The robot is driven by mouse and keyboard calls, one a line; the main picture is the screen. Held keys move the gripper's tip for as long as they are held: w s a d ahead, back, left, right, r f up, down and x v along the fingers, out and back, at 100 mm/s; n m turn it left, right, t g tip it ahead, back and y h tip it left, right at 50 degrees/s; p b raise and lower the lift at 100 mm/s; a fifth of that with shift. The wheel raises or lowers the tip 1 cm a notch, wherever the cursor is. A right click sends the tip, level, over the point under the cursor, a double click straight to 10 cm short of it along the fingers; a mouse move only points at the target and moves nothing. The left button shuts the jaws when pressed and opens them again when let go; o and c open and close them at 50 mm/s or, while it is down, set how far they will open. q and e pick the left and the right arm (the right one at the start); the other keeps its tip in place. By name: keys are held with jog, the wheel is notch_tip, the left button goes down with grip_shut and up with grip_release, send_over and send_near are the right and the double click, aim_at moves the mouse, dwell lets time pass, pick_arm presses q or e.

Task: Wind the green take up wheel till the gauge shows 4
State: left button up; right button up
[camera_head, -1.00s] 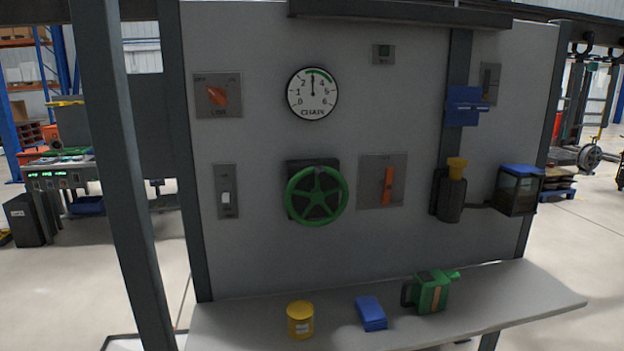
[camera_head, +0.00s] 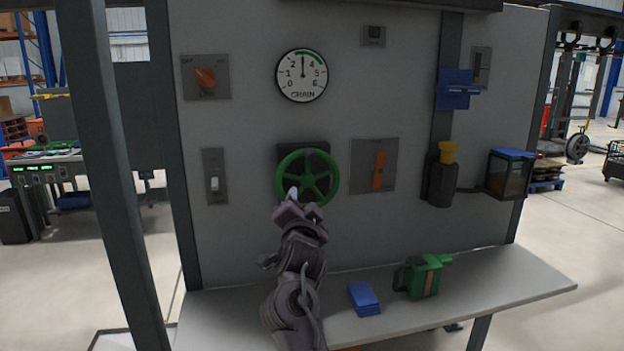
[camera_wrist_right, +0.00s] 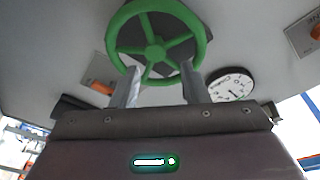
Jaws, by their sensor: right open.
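The green take up wheel (camera_head: 307,177) is a five-spoked handwheel on a dark mount on the grey panel. It also shows in the right wrist view (camera_wrist_right: 157,49). The round white chain gauge (camera_head: 302,76) is above it, with its needle straight up between 2 and 4 and a green band near 4. My right gripper (camera_head: 304,196) is at the wheel's lower rim. In the right wrist view its two fingers (camera_wrist_right: 162,80) are apart, with the lower part of the wheel between them in the picture. I cannot tell whether they touch it. My left gripper is out of view.
An orange rotary switch (camera_head: 205,77), a white rocker switch (camera_head: 214,183) and an orange lever (camera_head: 379,168) flank the wheel. A post (camera_head: 110,180) stands at left.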

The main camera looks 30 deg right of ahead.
aim_at(312, 158)
jog(key=r+m+h, duration=0.1)
jog(key=r, duration=0.1)
jog(key=d+r+m+h, duration=0.1)
jog(key=r, duration=0.2)
jog(key=r+m, duration=0.1)
jog(key=r, duration=0.1)
jog(key=shift+s+d+r+h, duration=0.2)
jog(key=shift+d+h, duration=0.05)
jog(key=shift+h, duration=0.15)
jog(key=p+x, duration=0.2)
jog(key=x, duration=0.5)
jog(key=shift+w+d, duration=0.2)
jog(key=shift+w, duration=0.05)
jog(key=shift+c, duration=0.3)
jog(key=c, duration=0.7)
jog(key=shift+s+r, duration=0.1)
grip_shut()
